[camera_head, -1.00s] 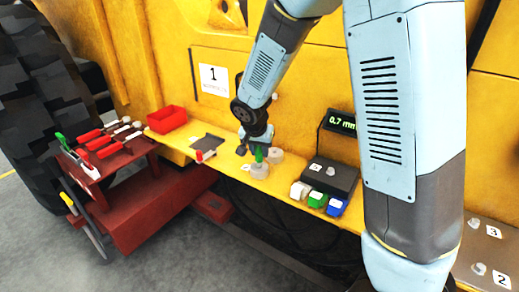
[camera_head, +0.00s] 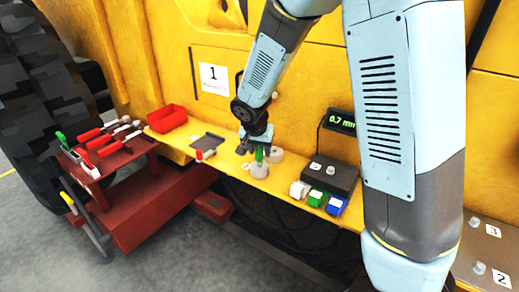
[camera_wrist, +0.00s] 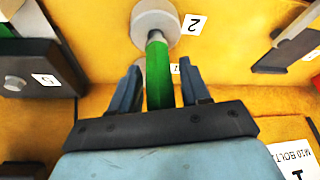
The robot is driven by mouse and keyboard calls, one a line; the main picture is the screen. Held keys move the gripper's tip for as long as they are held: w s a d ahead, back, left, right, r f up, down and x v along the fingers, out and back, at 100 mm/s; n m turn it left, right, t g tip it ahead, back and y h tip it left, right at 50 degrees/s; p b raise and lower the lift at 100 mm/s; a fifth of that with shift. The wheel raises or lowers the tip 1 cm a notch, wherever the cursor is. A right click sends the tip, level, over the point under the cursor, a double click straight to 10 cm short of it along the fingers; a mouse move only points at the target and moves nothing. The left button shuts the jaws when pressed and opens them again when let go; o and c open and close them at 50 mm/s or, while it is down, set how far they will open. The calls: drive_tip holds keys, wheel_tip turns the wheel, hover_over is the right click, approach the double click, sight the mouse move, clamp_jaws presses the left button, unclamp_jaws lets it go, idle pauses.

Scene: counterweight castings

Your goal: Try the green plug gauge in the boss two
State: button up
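The green plug gauge (camera_wrist: 158,80) stands between my gripper's two fingers in the wrist view, with a narrow gap on each side. My gripper (camera_wrist: 159,66) is open around it. The gauge's grey end meets the middle of a round pale boss (camera_wrist: 167,14) beside a label 2; how deep it sits is hidden. In the head view the gauge (camera_head: 259,155) is upright on the front boss (camera_head: 259,170), just under my gripper (camera_head: 254,148). A second boss (camera_head: 276,155) stands just behind it.
On the yellow ledge, a black block (camera_head: 330,176) and white, green and blue boxes (camera_head: 317,200) stand to the right. A red bin (camera_head: 166,119) and dark plate (camera_head: 207,141) are to the left. A red tool stand (camera_head: 110,155) holds several handled tools.

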drive_tip(key=shift+o, duration=1.1)
drive_tip(key=shift+r, duration=0.1)
drive_tip(key=w+r+v, duration=0.1)
drive_tip(key=w+v, duration=0.1)
drive_tip(key=v, duration=1)
drive_tip(key=w+d+v, duration=0.1)
drive_tip(key=w+v, duration=0.1)
drive_tip(key=v, duration=1)
drive_tip(key=shift+s+d+r, duration=0.15)
drive_tip(key=shift+d+r, duration=0.1)
drive_tip(key=shift+r, duration=0.45)
drive_tip(key=shift+c, duration=0.2)
drive_tip(key=w+f+m+g, duration=0.1)
drive_tip(key=f, duration=0.3)
drive_tip(key=w+d+f+m+g+y, duration=0.1)
drive_tip(key=w+f, duration=0.1)
drive_tip(key=f, duration=0.2)
drive_tip(key=w+f+m+g, duration=0.1)
drive_tip(key=f+g, duration=0.1)
drive_tip(key=f, duration=0.2)
drive_tip(key=shift+w+d+m+y, duration=0.25)
drive_tip(key=shift+m+y, duration=0.05)
wheel_tip(320, 180, down, 13)
drive_tip(key=shift+w+d+f, duration=0.1)
drive_tip(key=shift+f, duration=0.15)
